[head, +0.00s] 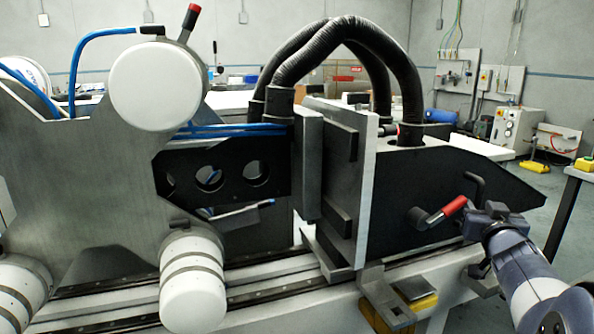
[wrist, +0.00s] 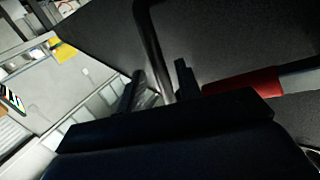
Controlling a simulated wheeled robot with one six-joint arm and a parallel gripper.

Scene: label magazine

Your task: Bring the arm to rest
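My gripper (head: 484,214) is at the right in the head view, close to the right end of a black machine block. Its fingers (wrist: 158,82) stand apart in the wrist view, with no object clearly held. A red-handled lever (head: 447,210) is just left of the gripper; its red grip (wrist: 242,82) lies right of the fingers in the wrist view. A bent black handle (head: 477,184) is just above the gripper. A dark bar (wrist: 150,45) runs down between the fingers in the wrist view; whether it touches them I cannot tell.
The machine has a grey upright plate (head: 340,180), black hoses (head: 350,40) and white rollers (head: 193,280) along a rail. A yellow-and-grey clamp (head: 400,300) sits at the front. A table (head: 574,190) stands at the right edge, with open floor (head: 535,190) before it.

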